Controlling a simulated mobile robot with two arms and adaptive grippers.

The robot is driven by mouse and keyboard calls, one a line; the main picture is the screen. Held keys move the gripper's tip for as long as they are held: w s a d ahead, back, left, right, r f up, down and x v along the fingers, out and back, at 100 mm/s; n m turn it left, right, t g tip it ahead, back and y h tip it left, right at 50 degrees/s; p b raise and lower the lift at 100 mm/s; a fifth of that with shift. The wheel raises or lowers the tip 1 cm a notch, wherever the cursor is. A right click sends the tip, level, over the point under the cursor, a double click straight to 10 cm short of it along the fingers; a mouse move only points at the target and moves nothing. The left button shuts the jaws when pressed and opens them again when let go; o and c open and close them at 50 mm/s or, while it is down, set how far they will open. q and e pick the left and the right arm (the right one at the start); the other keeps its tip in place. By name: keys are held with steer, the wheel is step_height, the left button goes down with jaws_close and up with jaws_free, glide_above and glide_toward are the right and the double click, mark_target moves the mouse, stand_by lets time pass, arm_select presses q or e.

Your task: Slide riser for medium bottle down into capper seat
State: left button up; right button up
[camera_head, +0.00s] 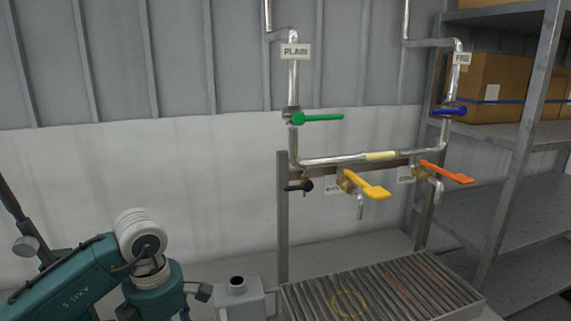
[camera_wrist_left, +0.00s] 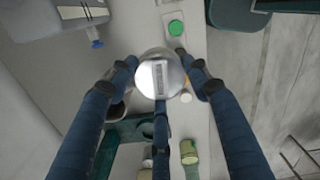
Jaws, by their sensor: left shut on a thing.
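In the left wrist view, my left gripper (camera_wrist_left: 158,62) is shut on a round silver metal piece with a small pale label on its end face, which I take to be the riser (camera_wrist_left: 158,82). Its blue-sleeved fingers close around the piece from the sides and below. The piece hides what lies straight beneath it. A teal fixture (camera_wrist_left: 128,131) lies behind the fingers; I cannot tell whether it is the capper seat. In the head view my teal left arm enters at the lower left, with no fingers visible. My right gripper is in neither view.
In the head view, a small grey box (camera_head: 238,301) with a dark round opening stands left of a ribbed grate (camera_head: 375,298). Pipes with green (camera_head: 318,117), yellow (camera_head: 367,188) and orange (camera_head: 446,174) valve handles rise behind. A green button (camera_wrist_left: 176,28) shows in the wrist view.

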arm_select(q)
steer(key=s+d+f+m+b, duration=0.1)
steer(key=s+m, duration=0.5)
steer(key=m, duration=0.6)
steer(key=s+d+f+m+b, duration=0.2)
steer(key=s+m, duration=0.4)
steer(key=m, duration=0.7)
steer(key=f+b, duration=0.1)
steer(key=b, duration=0.1)
steer(key=shift+s+d+f+b, duration=0.15)
steer(key=shift+s+f+b, duration=0.1)
steer(key=shift+s+b, duration=0.1)
